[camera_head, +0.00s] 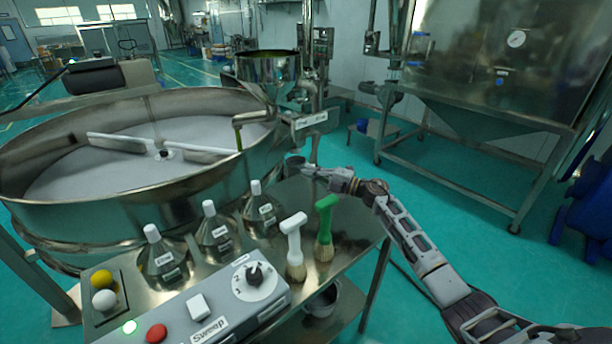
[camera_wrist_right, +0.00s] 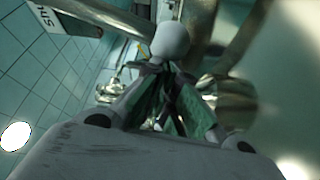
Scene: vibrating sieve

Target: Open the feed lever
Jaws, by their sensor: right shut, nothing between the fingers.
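A metal feed hopper (camera_head: 270,68) stands above the right rim of the round sieve (camera_head: 205,205). A bent metal pipe (camera_head: 252,116) with an olive-coloured lower end is below it, over the sieve. I cannot clearly make out the feed lever in the head view. My right gripper (camera_head: 308,170) is low beside the sieve's right side, below the hopper, shut and empty. In the right wrist view, a pale rounded knob (camera_wrist_right: 171,40) is just beyond the shut fingers (camera_wrist_right: 172,112); I cannot tell whether they touch. My left gripper is out of view.
A metal bench in front holds several white-capped flasks (camera_head: 215,235), a white-handled brush (camera_head: 294,248), a green-handled brush (camera_head: 325,228) and a control box (camera_head: 215,305). A white label (camera_head: 311,120) is near the hopper. Open floor (camera_head: 480,235) lies right.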

